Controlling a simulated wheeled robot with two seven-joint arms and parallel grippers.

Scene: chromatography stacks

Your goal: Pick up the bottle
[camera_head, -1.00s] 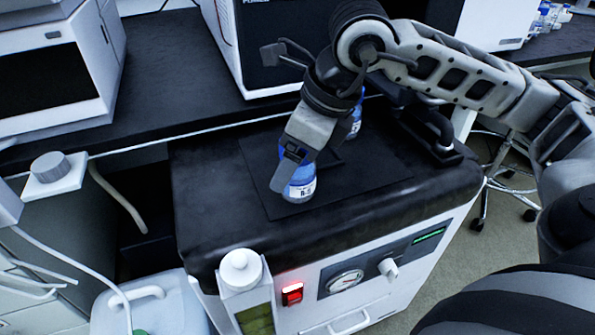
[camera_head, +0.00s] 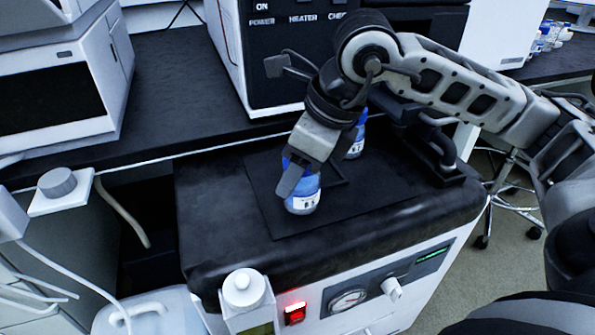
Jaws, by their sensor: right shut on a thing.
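A blue-and-white labelled bottle (camera_head: 304,200) is upright at the black mat (camera_head: 370,199) on top of the white cabinet unit. My right gripper (camera_head: 296,178) is shut on this bottle from above and hides its upper part. I cannot tell whether the bottle's base touches the mat. A second bottle (camera_head: 356,143) with blue on it stands behind, partly hidden by my right arm. My left gripper is not in view.
A dark instrument (camera_head: 290,60) stands on the bench behind. A white-capped container (camera_head: 243,290) is at the unit's front edge. A black handle-like fixture (camera_head: 440,150) is at the right. The mat's front right is clear.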

